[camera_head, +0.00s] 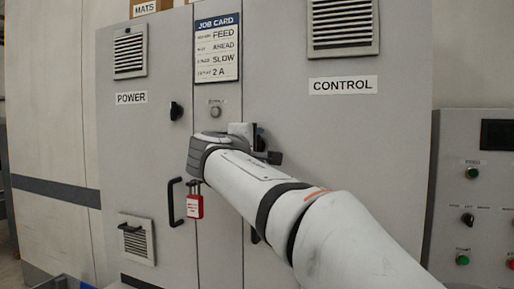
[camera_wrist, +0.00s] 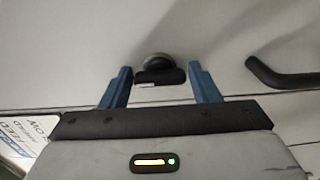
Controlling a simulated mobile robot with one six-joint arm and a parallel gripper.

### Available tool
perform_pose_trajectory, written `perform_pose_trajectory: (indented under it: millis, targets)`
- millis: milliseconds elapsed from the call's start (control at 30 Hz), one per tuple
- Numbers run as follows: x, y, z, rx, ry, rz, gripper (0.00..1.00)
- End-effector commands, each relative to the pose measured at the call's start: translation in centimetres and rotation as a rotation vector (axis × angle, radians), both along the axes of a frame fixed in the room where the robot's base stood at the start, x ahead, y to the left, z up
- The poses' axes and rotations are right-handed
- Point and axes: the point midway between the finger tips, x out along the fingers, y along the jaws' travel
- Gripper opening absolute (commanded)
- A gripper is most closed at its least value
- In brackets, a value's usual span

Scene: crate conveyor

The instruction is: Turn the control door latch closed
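The control door (camera_head: 340,130) carries a CONTROL label and looks flush with the cabinet. In the wrist view its latch (camera_wrist: 158,74) is a dark round knob with a black bar lying across the picture. My gripper (camera_wrist: 160,92) is open, with its two blue fingers apart on either side of the latch and a visible gap on each side. I see no contact. In the head view my gripper (camera_head: 250,143) is in front of the latch area and mostly hides it; the latch's exact angle cannot be told there.
A black door handle (camera_wrist: 285,76) is beside the latch in the wrist view. The power door (camera_head: 145,170) has its own black latch (camera_head: 176,111) and handle (camera_head: 172,203). A red padlock (camera_head: 195,206) hangs near my wrist. A button panel (camera_head: 475,200) stands right.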

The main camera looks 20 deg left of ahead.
Motion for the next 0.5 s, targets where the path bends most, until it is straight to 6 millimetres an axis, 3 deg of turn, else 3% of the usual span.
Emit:
perform_pose_trajectory:
  millis: [200, 500]
  targets:
    - [0.0, 0.02, 0.01, 0.0, 0.0, 0.001, 0.73]
    - [-0.55, 0.1, 0.03, 0.0, -0.001, 0.002, 0.73]
